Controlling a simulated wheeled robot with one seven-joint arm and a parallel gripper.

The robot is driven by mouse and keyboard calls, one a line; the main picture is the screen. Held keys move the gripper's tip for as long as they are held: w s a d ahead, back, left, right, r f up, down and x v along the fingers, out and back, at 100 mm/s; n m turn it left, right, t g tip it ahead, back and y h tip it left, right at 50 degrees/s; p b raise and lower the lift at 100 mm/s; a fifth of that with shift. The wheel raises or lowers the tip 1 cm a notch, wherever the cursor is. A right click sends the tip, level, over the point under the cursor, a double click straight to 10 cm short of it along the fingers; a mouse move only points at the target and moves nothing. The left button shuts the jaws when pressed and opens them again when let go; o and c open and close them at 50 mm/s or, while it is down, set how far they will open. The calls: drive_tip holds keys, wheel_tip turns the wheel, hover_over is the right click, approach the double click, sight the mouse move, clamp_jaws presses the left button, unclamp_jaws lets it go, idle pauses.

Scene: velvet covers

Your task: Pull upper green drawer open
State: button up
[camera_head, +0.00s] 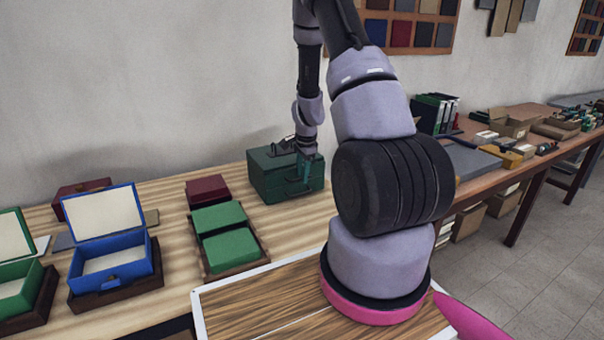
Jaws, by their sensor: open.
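A dark green chest (270,182) stands at the back of the wooden table, near the wall, with a dark handle on its top. Its front faces the camera; the seam of an upper drawer is too small and dark to make out clearly. My gripper (308,172) points down at the chest's right front part, and its teal fingers overlap the front face in the picture. The jaws are open. I cannot tell whether the fingers touch the chest or any drawer pull. Part of the front is hidden behind the gripper.
An open blue box (118,270) and an open green box (18,285) stand further left.

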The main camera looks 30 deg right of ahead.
clamp_jaws()
idle(1.4)
